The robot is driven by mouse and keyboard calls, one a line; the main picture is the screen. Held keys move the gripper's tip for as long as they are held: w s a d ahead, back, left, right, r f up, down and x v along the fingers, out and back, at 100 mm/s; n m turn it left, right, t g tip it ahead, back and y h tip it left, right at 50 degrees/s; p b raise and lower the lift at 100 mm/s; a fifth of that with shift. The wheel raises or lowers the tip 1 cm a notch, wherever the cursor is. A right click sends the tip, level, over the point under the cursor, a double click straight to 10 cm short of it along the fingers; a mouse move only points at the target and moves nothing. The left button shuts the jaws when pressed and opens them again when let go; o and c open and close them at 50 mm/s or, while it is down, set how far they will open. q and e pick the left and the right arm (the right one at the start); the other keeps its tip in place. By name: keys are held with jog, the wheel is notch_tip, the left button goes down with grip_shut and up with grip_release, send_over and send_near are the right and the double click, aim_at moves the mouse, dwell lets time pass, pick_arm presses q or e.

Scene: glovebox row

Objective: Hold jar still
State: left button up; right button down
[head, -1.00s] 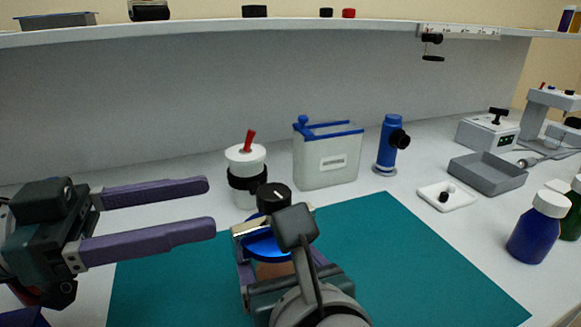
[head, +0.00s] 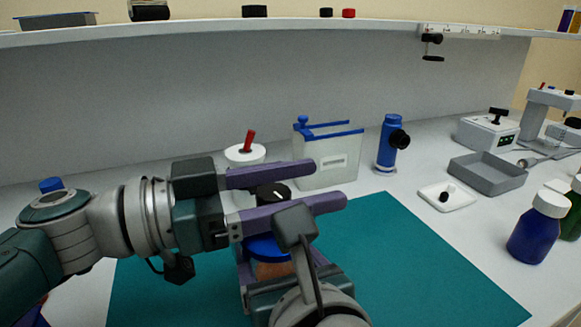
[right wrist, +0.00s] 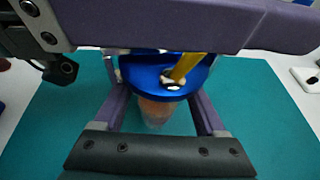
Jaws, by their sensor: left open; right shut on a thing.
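The jar has a blue lid (head: 266,249) and a body with brownish-orange contents (head: 272,270). In the right wrist view, the lid (right wrist: 150,78) carries a metal fitting and a yellow rod (right wrist: 184,69). My right gripper (right wrist: 160,88) is shut on the jar, one finger on each side, over the green mat (head: 400,262). A black knob (head: 270,189) shows above the lid in the head view. My left gripper (head: 330,183) is open, its fingers reaching across above the jar, on either side of the knob in the picture. They partly hide the knob and lid.
Behind stand a white-lidded container (head: 245,153) with a red lever, a clear box with a blue frame (head: 328,160) and a blue cylinder (head: 387,145). At right are a grey tray (head: 487,174) and a blue bottle (head: 538,228). The mat's right part is clear.

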pick_arm(q)
jog(key=shift+c, duration=0.2)
grip_shut()
jog(key=shift+g, duration=0.3)
jog(key=shift+m+g, duration=0.3)
jog(key=shift+m, duration=0.1)
jog(key=shift+s+g+h, duration=0.15)
jog(key=shift+g+h, duration=0.15)
jog(key=shift+g, duration=0.1)
jog(key=shift+m, duration=0.3)
jog(key=shift+o, duration=0.2)
grip_release()
